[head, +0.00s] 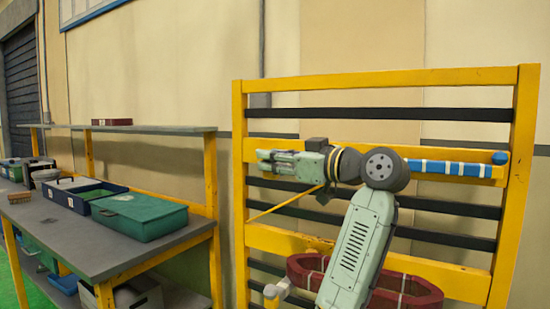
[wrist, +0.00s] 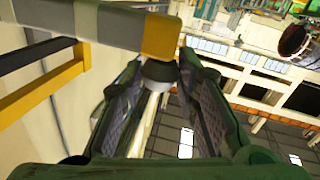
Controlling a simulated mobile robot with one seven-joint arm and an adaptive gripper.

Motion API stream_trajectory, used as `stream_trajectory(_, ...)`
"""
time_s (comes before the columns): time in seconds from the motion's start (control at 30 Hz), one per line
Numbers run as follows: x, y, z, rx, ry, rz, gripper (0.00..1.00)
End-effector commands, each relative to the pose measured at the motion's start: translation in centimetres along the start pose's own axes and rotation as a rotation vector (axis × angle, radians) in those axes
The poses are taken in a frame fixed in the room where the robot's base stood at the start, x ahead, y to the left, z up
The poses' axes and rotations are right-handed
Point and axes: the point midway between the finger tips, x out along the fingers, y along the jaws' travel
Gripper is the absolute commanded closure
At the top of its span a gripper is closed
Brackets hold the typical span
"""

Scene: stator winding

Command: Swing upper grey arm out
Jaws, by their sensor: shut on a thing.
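The grey arm (wrist: 105,22) crosses the top of the wrist view and ends in a yellow cap (wrist: 161,38). A dark round knob with a pale stem (wrist: 158,72) hangs under that cap. My gripper (wrist: 158,88) has its two padded fingers on either side of the knob and is shut on it. In the head view my gripper (head: 268,160) points left in front of the yellow frame (head: 240,200), at its upper left. The grey arm is hard to make out there, partly hidden by my gripper and wrist.
A blue bar with white bands (head: 440,167) lies along the frame's upper right. A dark red ring-shaped coil (head: 415,298) sits low on the frame behind my arm. Left stands a workbench (head: 85,230) with a green case (head: 140,215) and a dark blue tray (head: 72,198).

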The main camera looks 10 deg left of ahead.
Motion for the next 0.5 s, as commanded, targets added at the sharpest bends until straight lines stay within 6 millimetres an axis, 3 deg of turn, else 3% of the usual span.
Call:
stream_trajectory(0.27,-0.28,0.07,0.06,0.0,0.0,0.001,1.0)
stream_trajectory(0.3,-0.29,0.08,0.07,0.0,0.0,0.001,0.71)
stream_trajectory(0.5,-0.23,0.06,0.06,0.0,0.0,0.001,0.57)
